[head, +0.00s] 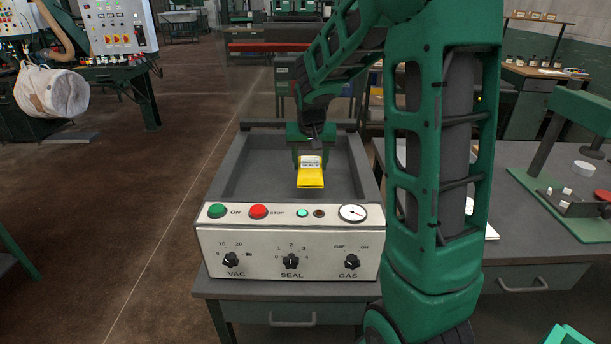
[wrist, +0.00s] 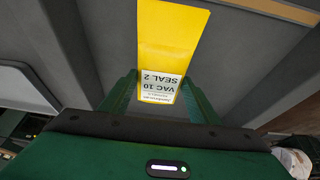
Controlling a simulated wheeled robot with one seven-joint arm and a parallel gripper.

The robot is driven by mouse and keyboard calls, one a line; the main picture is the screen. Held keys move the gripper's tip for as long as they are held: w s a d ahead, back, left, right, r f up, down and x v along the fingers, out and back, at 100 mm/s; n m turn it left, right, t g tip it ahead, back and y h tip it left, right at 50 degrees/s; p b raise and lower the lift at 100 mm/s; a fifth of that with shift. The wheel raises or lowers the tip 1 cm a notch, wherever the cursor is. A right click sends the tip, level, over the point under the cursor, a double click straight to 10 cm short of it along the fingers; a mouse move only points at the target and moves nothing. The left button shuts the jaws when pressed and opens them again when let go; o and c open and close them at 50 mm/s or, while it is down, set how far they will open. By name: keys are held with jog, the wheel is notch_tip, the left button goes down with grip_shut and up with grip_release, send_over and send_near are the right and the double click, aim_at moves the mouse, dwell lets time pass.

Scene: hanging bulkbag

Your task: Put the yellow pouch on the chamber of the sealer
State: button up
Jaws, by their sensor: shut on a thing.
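The yellow pouch (head: 311,178) has a white label at its upper end. In the wrist view the pouch (wrist: 170,35) shows its label upside down, reading "VAC 10" and "SEAL 2". My gripper (head: 310,160) is shut on the label end of the pouch, with a green finger on each side. The sealer (head: 291,240) has a pale front panel with knobs marked VAC, SEAL and GAS. The pouch is over its open grey chamber (head: 245,180). I cannot tell whether the pouch touches the chamber floor.
The sealer's panel carries a green ON button (head: 217,211), a red STOP button (head: 258,212) and a round gauge (head: 353,213). A grey worktop (head: 480,180) with a green stand (head: 555,140) is at the right. Open floor (head: 130,220) lies left of the sealer.

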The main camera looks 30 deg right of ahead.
aim_at(310, 173)
jog(key=shift+w+d+f, duration=0.2)
jog(key=shift+w+f, duration=0.1)
jog(key=shift+w, duration=0.1)
jog(key=shift+f, duration=1.95)
jog(key=o, duration=1.2)
jog(key=shift+f, duration=0.1)
